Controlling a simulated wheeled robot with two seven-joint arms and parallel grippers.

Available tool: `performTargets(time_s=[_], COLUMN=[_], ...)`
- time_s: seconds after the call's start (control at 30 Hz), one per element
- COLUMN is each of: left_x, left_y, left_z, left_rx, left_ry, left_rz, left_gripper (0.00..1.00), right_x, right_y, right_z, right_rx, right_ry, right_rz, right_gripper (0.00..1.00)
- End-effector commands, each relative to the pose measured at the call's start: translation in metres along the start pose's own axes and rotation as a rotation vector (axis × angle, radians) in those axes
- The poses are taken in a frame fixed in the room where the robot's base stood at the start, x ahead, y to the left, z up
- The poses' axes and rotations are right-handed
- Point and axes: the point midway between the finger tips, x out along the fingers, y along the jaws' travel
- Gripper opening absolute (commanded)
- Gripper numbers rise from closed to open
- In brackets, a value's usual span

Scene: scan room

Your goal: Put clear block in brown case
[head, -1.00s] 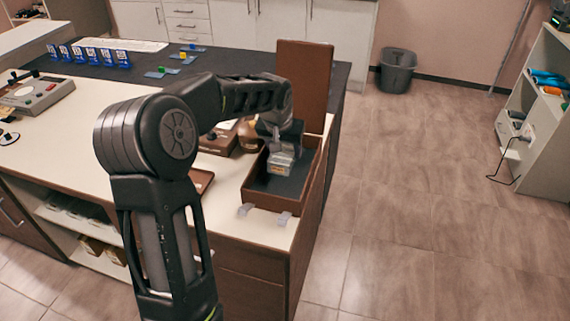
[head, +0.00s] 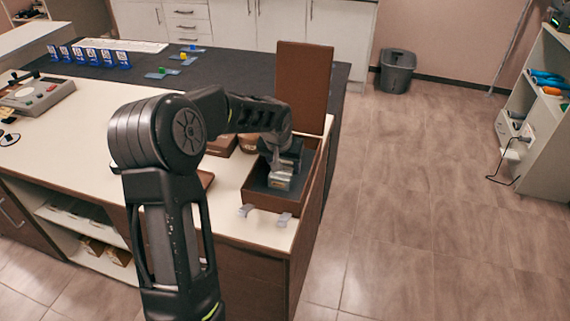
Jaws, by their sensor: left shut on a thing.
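The brown case (head: 255,198) stands open on the near right end of the counter, with its lid (head: 304,88) upright at the back. My left gripper (head: 279,182) points down inside the case opening, over its dark floor. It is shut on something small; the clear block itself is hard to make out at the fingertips. Two clear pieces, which look like latches, show at the case's front edge. My right gripper is not in view.
Brown boxes (head: 222,144) stand just left of the case, partly behind my arm. Blue cards (head: 103,57) and a grey device (head: 38,93) are further left. A grey bin (head: 397,72) stands on the floor, which is clear on the right.

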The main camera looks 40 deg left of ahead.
Motion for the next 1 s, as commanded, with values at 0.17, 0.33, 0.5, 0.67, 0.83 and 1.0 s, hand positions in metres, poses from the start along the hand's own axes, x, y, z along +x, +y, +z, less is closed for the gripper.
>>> performTargets(time_s=[0.17,0.33,0.5,0.67,0.83,1.0], left_x=[0.002,0.002,0.002,0.001,-0.009,-0.037], left_y=[0.0,0.0,0.0,0.0,0.0,0.0], left_z=[0.001,0.001,0.001,0.0,-0.001,-0.001], left_rx=[0.0,0.0,0.0,0.0,0.001,0.001], left_ry=[0.0,0.0,0.0,0.0,0.003,0.005], left_rz=[0.0,0.0,0.0,0.0,0.0,0.0], left_gripper=[0.58,0.72,0.76,0.76,0.76,0.76], right_x=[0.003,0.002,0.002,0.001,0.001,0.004], right_y=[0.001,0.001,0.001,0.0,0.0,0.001], right_z=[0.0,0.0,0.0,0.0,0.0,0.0], right_rx=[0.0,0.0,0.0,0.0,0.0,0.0], right_ry=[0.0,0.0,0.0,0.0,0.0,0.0], right_rz=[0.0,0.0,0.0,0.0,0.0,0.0], right_gripper=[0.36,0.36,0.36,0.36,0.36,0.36])
